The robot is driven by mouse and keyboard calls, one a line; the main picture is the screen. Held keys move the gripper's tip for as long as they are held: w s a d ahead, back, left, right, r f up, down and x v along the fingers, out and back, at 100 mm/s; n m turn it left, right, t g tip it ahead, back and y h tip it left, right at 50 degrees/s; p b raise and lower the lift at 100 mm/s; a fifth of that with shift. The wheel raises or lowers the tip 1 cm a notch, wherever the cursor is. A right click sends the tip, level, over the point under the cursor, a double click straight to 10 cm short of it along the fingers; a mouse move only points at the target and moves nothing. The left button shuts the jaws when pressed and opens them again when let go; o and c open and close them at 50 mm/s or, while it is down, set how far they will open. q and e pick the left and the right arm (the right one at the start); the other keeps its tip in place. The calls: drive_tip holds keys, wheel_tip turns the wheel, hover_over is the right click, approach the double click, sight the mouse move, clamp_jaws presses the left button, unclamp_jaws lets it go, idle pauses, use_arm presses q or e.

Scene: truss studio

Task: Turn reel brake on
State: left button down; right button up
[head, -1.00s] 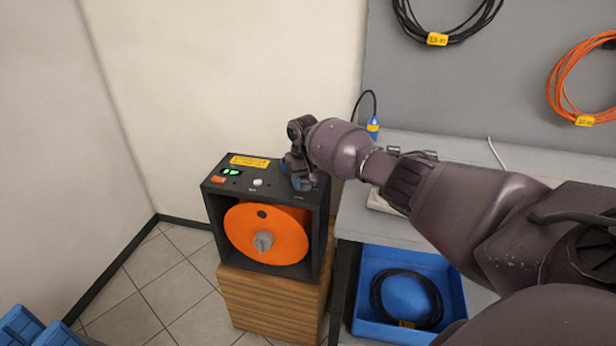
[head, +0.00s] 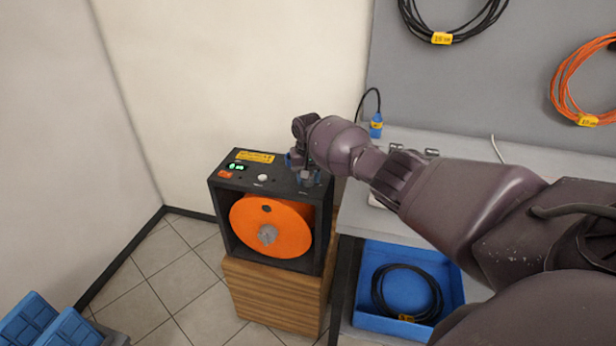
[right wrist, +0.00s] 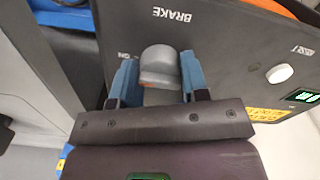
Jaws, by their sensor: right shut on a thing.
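The reel unit is a black box (head: 228,204) with an orange reel (head: 284,228) in its open front. In the right wrist view its top panel (right wrist: 225,50) carries the word BRAKE and a small ON mark beside a grey brake knob (right wrist: 160,62). My right gripper (right wrist: 158,78) has its blue fingers on either side of the knob and is shut on it. In the head view the right gripper (head: 305,172) is at the right end of the box top and hides the knob. How far the knob is turned I cannot tell. My left gripper is not in view.
The box stands on a wooden cabinet (head: 272,296). The panel also has a white button (head: 262,178) and a green-lit display (head: 236,167). A grey bench (head: 450,150) with a blue bin (head: 462,290) below is at the right. Blue crates (head: 40,325) stand lower left.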

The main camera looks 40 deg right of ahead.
drive_tip(key=o, duration=0.9)
wheel_tip(320, 180, up, 10)
drive_tip(key=p, duration=0.2)
drive_tip(key=shift+r+p, duration=0.15)
drive_tip(key=shift+p, duration=0.15)
drive_tip(key=shift+r, duration=0.25)
drive_tip(key=shift+w, duration=0.1)
